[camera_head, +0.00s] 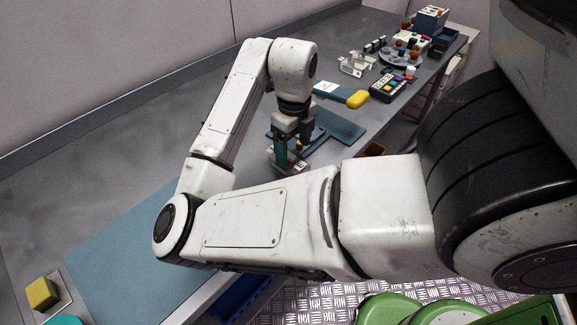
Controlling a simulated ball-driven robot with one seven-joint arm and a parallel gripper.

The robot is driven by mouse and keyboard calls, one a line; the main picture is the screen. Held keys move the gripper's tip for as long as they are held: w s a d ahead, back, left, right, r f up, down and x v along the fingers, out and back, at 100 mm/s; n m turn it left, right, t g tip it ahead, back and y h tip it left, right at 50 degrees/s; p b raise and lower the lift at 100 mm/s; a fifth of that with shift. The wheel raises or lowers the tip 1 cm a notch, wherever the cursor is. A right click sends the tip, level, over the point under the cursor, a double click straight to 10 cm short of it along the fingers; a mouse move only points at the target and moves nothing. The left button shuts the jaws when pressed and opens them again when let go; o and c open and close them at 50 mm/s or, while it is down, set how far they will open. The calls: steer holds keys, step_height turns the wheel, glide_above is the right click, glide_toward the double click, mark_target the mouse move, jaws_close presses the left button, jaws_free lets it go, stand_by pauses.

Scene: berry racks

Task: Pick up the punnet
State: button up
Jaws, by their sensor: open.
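My gripper (291,155) points down over the grey bench, at the front edge of a blue tray. It is open. A small, partly hidden thing (299,167) with pale and reddish parts shows right at the fingertips. It may be the punnet, but it is too small and covered to be sure. I cannot tell whether the fingers touch it or stand around it. A greenish finger covers its left side.
The blue tray (345,127) lies behind my gripper. A yellow sponge-like block (357,99), a dark button box (388,88) and a white rack (356,64) stand farther back. A blue mat (135,255) and a yellow block (42,293) lie at front left.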

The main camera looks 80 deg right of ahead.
mark_target(289, 154)
steer(key=shift+w+d+f, duration=0.1)
steer(key=shift+w+f, duration=0.05)
steer(key=shift+f, duration=0.85)
steer(key=shift+w+f, duration=0.2)
steer(key=shift+f, duration=0.75)
steer(key=shift+w+d+f, duration=0.1)
steer(key=shift+w+f, duration=0.05)
steer(key=shift+f, duration=0.85)
steer(key=c, duration=0.8)
steer(key=shift+r, duration=0.1)
steer(key=shift+r, duration=0.6)
steer(key=a+r, duration=0.7)
steer(key=a, duration=0.2)
steer(key=w+a+r+b, duration=0.1)
steer(key=a+r, duration=0.3)
steer(key=a, duration=0.1)
steer(key=shift+r, duration=0.3)
